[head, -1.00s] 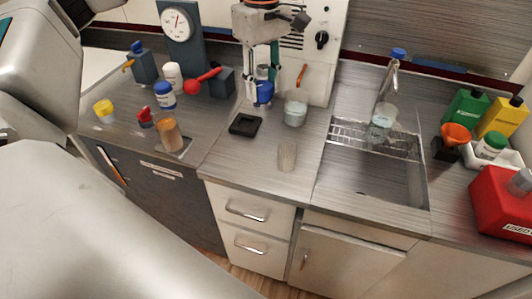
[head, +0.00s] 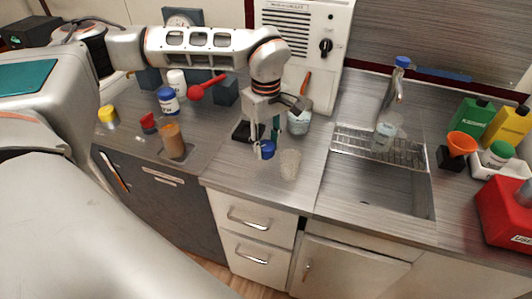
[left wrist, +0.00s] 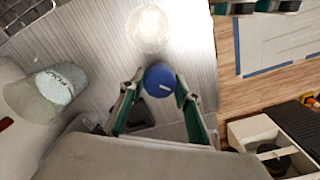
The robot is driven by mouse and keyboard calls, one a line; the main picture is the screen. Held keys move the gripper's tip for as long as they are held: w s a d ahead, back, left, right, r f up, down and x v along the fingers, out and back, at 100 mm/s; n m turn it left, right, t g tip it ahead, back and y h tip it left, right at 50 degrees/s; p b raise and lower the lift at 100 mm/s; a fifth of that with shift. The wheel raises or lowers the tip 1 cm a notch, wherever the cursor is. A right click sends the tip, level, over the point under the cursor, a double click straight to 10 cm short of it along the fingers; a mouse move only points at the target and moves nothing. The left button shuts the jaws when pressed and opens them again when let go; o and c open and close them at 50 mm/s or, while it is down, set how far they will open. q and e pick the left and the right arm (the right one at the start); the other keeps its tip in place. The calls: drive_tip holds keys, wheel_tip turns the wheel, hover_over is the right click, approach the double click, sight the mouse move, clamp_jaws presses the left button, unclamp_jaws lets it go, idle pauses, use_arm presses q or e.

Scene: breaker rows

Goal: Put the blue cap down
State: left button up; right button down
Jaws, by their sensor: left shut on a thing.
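The blue cap (head: 267,149) is held between the fingertips of my left gripper (head: 262,146), low over the counter in front of the white panel. In the left wrist view the blue cap (left wrist: 160,78) shows its round top with a white mark, and a green-sided finger of the left gripper (left wrist: 158,92) lies on each side of it. I cannot tell whether the cap touches the counter. My right gripper is not seen in the head view.
A clear cup (head: 289,163) stands just right of the cap. A black square tray (head: 241,131) lies to its left. A beaker (head: 299,122) stands behind. The sink (head: 375,190) is to the right. The front counter strip (head: 255,187) is clear.

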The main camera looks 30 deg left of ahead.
sight(266, 154)
use_arm(q)
drive_tip(key=shift+f, duration=1.7)
drive_tip(key=shift+f, duration=0.15)
drive_tip(key=o, duration=1)
drive_tip(key=shift+o, duration=0.2)
drive_tip(key=shift+r, duration=0.45)
wheel_tip(266, 154, up, 11)
drive_tip(key=shift+r, duration=0.2)
drive_tip(key=shift+s, duration=0.1)
